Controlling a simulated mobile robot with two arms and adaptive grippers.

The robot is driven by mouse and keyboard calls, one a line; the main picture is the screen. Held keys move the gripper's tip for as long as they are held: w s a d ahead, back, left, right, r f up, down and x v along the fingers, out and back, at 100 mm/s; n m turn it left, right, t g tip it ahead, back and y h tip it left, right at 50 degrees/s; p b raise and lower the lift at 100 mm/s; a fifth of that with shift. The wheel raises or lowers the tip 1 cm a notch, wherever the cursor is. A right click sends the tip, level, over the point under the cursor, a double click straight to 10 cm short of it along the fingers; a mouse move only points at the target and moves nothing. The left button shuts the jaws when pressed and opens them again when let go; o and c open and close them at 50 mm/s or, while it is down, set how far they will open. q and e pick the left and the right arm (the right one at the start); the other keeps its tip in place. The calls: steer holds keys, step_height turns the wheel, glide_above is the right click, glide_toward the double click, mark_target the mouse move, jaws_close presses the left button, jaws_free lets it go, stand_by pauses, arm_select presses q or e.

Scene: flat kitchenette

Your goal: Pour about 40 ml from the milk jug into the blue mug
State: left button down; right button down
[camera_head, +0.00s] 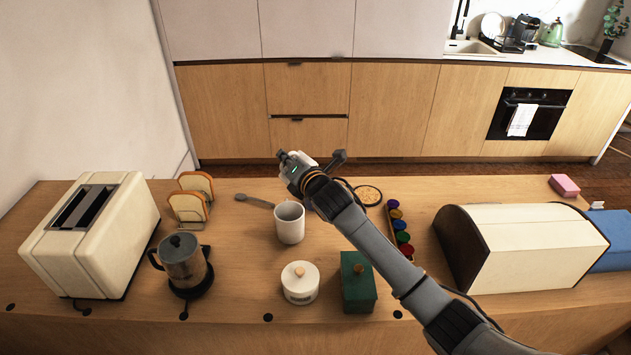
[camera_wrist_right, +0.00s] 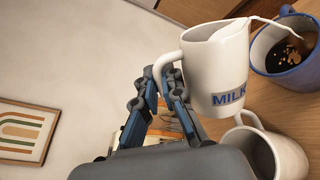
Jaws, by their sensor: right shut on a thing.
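The white milk jug (camera_wrist_right: 215,75), lettered MILK, is tilted high in the right wrist view. My right gripper (camera_wrist_right: 161,78) is shut on its handle. A thin white stream runs from the jug's lip toward the blue mug (camera_wrist_right: 298,76), which holds dark liquid with pale streaks on it. In the head view my right gripper (camera_head: 312,168) is over the far part of the table and hides most of the jug. The blue mug cannot be made out there. My left gripper is not in view.
A white mug (camera_head: 290,226) stands close to the pouring spot. A white lidded pot (camera_head: 300,287) and green canister (camera_head: 356,289) stand nearer. A spoon (camera_head: 254,201), toast rack (camera_head: 190,208), coffee press (camera_head: 184,262) and toaster (camera_head: 95,245) are left; a capsule row (camera_head: 399,225) and bread box (camera_head: 530,250) right.

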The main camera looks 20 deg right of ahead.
steer(key=shift+s+a, duration=0.3)
steer(key=shift+a, duration=0.55)
steer(key=shift+m, duration=0.3)
steer(key=shift+d+m, duration=0.2)
steer(key=shift+m, duration=0.2)
stand_by(0.9)
steer(key=shift+s+a+f+n+t+h+b, duration=0.2)
steer(key=shift+a+f+n+b, duration=0.35)
steer(key=shift+n, duration=0.65)
steer(key=shift+s+a+f+n+t+h+b, duration=0.15)
steer(key=shift+a+f+n+t+b, duration=0.15)
steer(key=shift+a+n, duration=0.65)
steer(key=shift+s+a+f+n+t+h+b, duration=0.15)
steer(key=shift+a+f+n+b, duration=0.25)
steer(key=shift+n, duration=1.05)
steer(key=shift+f, duration=0.1)
